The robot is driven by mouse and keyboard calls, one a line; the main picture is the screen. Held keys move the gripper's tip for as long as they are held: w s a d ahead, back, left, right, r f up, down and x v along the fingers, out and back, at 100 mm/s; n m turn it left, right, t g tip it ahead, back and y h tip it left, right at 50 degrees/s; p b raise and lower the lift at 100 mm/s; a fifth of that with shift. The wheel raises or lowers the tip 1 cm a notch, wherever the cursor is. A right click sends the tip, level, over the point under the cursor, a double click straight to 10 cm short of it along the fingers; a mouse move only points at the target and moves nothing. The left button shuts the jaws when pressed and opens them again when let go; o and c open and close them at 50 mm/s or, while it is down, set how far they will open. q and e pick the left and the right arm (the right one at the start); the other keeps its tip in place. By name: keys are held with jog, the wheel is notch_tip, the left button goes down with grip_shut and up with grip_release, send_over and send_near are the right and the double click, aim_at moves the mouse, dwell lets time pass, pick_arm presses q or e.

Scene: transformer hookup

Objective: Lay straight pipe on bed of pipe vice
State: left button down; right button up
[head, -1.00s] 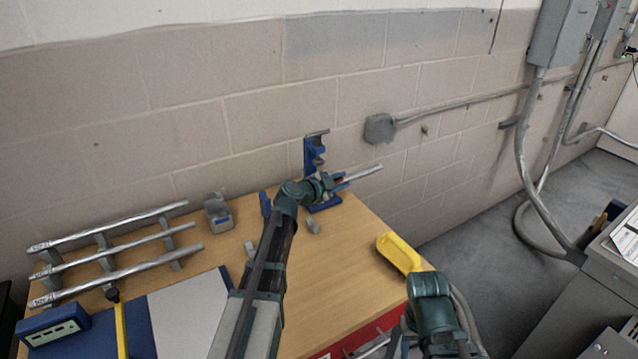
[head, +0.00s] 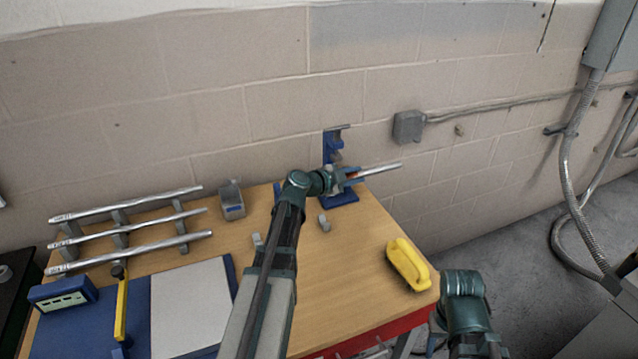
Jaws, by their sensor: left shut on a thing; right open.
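The blue pipe vice (head: 333,148) stands at the back right of the bench, its upright frame and base partly hidden by my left arm. My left gripper (head: 346,178) is shut on a straight metal pipe (head: 381,169) in front of the vice. The pipe's free end sticks out to the right, past the vice. I cannot tell whether the pipe touches the vice bed. My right arm is at the lower right, beyond the bench's edge; its gripper's fingers are not in view.
Several pipes (head: 130,246) lie on a rack at the left. A grey bin (head: 231,202), small grey fittings (head: 324,223) and a yellow-handled tool (head: 408,263) are on the bench. A blue mat with a grey plate (head: 190,300) lies in front.

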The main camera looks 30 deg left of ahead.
pick_arm(q)
jog(key=s+a+r, duration=0.1)
jog(key=s+a, duration=0.6)
jog(key=s, duration=0.3)
jog(key=shift+w+a+f, duration=0.1)
jog(key=shift+w+a, duration=0.05)
jog(key=shift+w+a+f+b, duration=0.75)
jog(key=shift+w+a, duration=0.2)
jog(key=shift+a, duration=0.15)
jog(key=shift+w+a+f+b, duration=0.6)
jog(key=shift+w+a+f, duration=0.15)
jog(key=shift+w+a, duration=0.3)
jog(key=shift+w+a+f+b, duration=0.75)
jog(key=shift+w+a, duration=0.1)
jog(key=shift+a, duration=0.3)
jog(key=c, duration=0.6)
grip_release()
